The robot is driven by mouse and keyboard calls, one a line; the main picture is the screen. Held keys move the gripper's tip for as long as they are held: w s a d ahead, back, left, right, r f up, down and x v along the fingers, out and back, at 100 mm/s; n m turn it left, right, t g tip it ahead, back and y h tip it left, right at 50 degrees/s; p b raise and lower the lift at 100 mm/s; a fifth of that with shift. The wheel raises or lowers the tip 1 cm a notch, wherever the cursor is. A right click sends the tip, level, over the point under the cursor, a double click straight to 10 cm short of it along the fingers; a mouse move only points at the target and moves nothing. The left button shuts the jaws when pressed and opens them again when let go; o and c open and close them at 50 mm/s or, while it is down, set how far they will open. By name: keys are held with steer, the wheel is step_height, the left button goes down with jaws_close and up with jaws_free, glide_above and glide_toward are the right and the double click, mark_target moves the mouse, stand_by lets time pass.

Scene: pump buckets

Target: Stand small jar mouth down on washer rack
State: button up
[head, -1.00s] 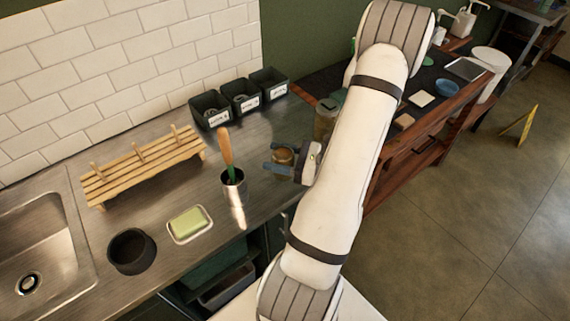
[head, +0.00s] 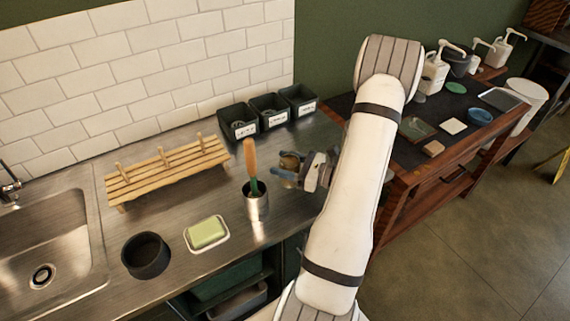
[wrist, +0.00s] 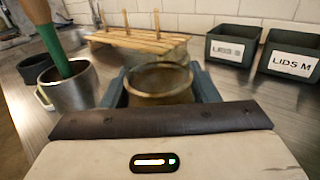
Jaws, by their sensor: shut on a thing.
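The small jar (head: 289,162) is brownish glass, held above the counter. The washer rack (head: 170,172) is a low wooden slatted stand with upright pegs, on the counter left of my gripper. In the wrist view the rack (wrist: 135,42) lies beyond the jar, partly hidden by it.
A metal cup (head: 256,206) holding a wooden-handled brush stands between rack and gripper. A soap dish (head: 193,247), dark bowl (head: 146,256) and sink (head: 50,240) line the front and left. Labelled lid bins (head: 270,110) stand along the wall.

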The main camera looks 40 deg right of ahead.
steer(key=shift+f+b, duration=0.6)
steer(key=shift+f, duration=0.5)
steer(key=o, duration=1.2)
steer(key=shift+c, duration=0.2)
steer(key=b+v, duration=0.2)
steer(key=v, duration=0.5)
steer(key=shift+s+d, duration=0.2)
steer(key=shift+s, duration=0.1)
